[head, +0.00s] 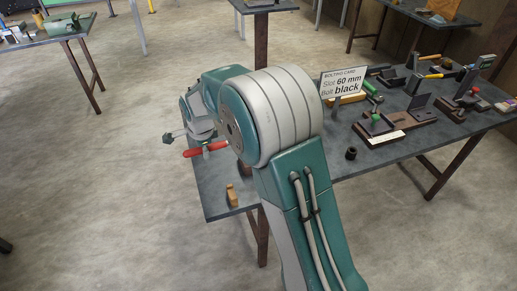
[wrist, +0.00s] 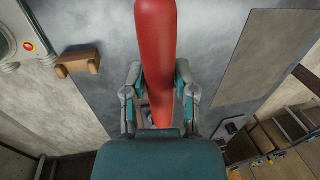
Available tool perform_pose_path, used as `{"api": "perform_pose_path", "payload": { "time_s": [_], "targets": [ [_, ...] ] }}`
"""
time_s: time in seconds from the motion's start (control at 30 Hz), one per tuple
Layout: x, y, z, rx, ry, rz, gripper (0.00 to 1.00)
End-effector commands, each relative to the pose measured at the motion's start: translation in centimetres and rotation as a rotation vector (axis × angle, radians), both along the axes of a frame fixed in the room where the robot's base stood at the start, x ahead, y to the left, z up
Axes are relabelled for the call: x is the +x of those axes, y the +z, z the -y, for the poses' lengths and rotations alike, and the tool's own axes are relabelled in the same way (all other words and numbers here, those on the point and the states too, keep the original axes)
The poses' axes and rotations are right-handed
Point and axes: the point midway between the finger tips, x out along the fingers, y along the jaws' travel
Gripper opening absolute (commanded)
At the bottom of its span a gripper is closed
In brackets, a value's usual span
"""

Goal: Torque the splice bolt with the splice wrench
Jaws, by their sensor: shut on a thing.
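My gripper (wrist: 158,88) is shut on a thick red handle (wrist: 155,40) in the wrist view, with one finger on each side of it. I take the handle to be the splice wrench's. In the head view a red-handled tool (head: 207,148) shows at the left end of the table beside my arm, and my arm hides part of it. The far end of the tool is not clear in either view. I cannot make out the splice bolt in these frames. A white card (head: 343,82) on the table reads "BOLTING CARD, Slot 60 mm, Bolt black".
A small wooden block (head: 232,195) stands near the table's front left corner. A black cylinder (head: 351,154) stands near the front edge. A brown-based fixture (head: 385,130) and several tools fill the right of the table (head: 310,193). Other tables stand behind.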

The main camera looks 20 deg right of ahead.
Motion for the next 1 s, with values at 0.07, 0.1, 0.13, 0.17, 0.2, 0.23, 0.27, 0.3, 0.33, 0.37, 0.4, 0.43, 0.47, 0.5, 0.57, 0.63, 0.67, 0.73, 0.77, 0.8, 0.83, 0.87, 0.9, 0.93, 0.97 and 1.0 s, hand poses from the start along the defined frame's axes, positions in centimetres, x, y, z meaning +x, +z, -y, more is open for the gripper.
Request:
{"api": "perform_pose_path", "payload": {
  "time_s": [0.07, 0.1, 0.13, 0.17, 0.2, 0.23, 0.27, 0.3, 0.33, 0.37, 0.4, 0.43, 0.47, 0.5, 0.57, 0.63, 0.67, 0.73, 0.77, 0.8, 0.83, 0.87, 0.9, 0.93, 0.97, 1.0],
  "targets": [
    [0.1, 0.5, 0.0, 0.000, 0.000, 0.003, 0.00],
    [0.1, 0.7, 0.0, 0.000, 0.000, 0.004, 0.00],
    [0.1, 0.9, 0.0, 0.000, 0.000, 0.004, 0.00],
    [0.1, 1.0, 0.0, 0.000, 0.000, 0.004, 0.00],
    [0.0, 1.2, 0.0, 0.000, 0.000, 0.003, 0.00],
    [0.0, 1.4, 0.0, 0.000, 0.000, 0.003, 0.00],
    [0.0, 1.5, 0.0, 0.000, 0.000, 0.003, 0.00],
    [0.0, 1.7, 0.0, 0.000, 0.000, 0.003, 0.00],
    [0.0, 1.9, 0.0, 0.000, 0.000, 0.003, 0.00],
    [0.1, 2.0, 0.0, 0.000, 0.000, 0.004, 0.00],
    [0.1, 2.2, 0.0, 0.000, 0.000, 0.004, 0.00],
    [0.1, 2.4, 0.0, 0.000, 0.000, 0.003, 0.00],
    [0.1, 2.5, 0.0, 0.000, 0.000, 0.003, 0.00],
    [0.1, 2.7, 0.0, 0.000, 0.000, 0.003, 0.00],
    [0.1, 3.0, 0.0, 0.000, 0.000, 0.003, 0.00],
    [0.1, 3.4, 0.0, 0.000, 0.000, 0.004, 0.00],
    [0.1, 3.5, 0.0, 0.000, 0.000, 0.004, 0.00],
    [0.0, 3.9, 0.0, 0.000, 0.000, 0.004, 0.00],
    [0.0, 4.0, 0.0, 0.000, 0.000, 0.003, 0.00],
    [0.0, 4.2, 0.0, 0.000, 0.000, 0.003, 0.00],
    [0.0, 4.4, 0.0, 0.000, 0.000, 0.003, 0.00],
    [0.1, 4.5, 0.0, 0.000, 0.000, 0.003, 0.00],
    [0.1, 4.7, 0.0, 0.000, 0.000, 0.003, 0.00],
    [0.1, 4.9, 0.0, 0.000, 0.000, 0.003, 0.00],
    [0.1, 5.0, 0.0, 0.000, 0.000, 0.003, 0.00],
    [0.1, 5.2, 0.0, 0.000, 0.000, 0.003, 0.00]
  ]
}}
